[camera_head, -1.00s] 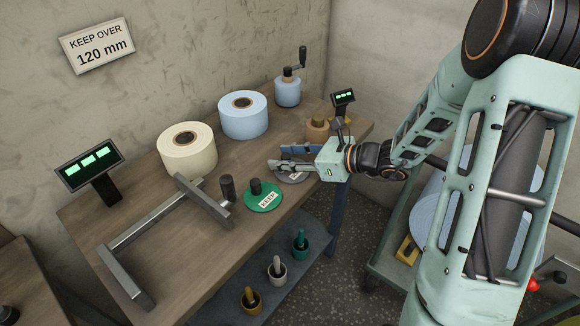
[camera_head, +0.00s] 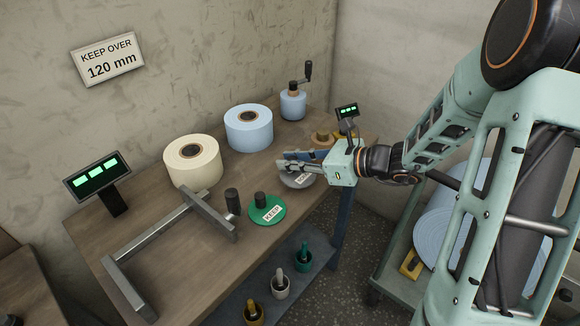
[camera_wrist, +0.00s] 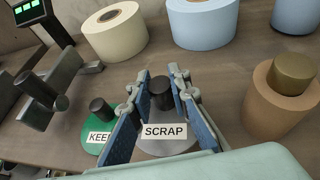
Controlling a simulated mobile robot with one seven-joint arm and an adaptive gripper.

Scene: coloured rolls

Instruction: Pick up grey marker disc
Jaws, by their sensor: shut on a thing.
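The grey marker disc (camera_head: 298,182) carries a "SCRAP" label and a dark upright knob. It is at the right part of the bench, below my gripper (camera_head: 290,161). In the wrist view the grey disc (camera_wrist: 165,145) lies under the fingers, and its knob (camera_wrist: 161,87) is between the blue-padded fingertips of my gripper (camera_wrist: 163,84). My gripper is shut on the knob. The fingers and label hide part of the disc. I cannot tell whether the disc is clear of the bench top.
A green "KEEP" disc (camera_head: 267,209) lies just left of the grey disc. A brown core (camera_head: 322,138) stands close behind my gripper. Cream (camera_head: 193,163) and blue (camera_head: 248,128) rolls stand at the back. A metal frame (camera_head: 160,233) occupies the front left.

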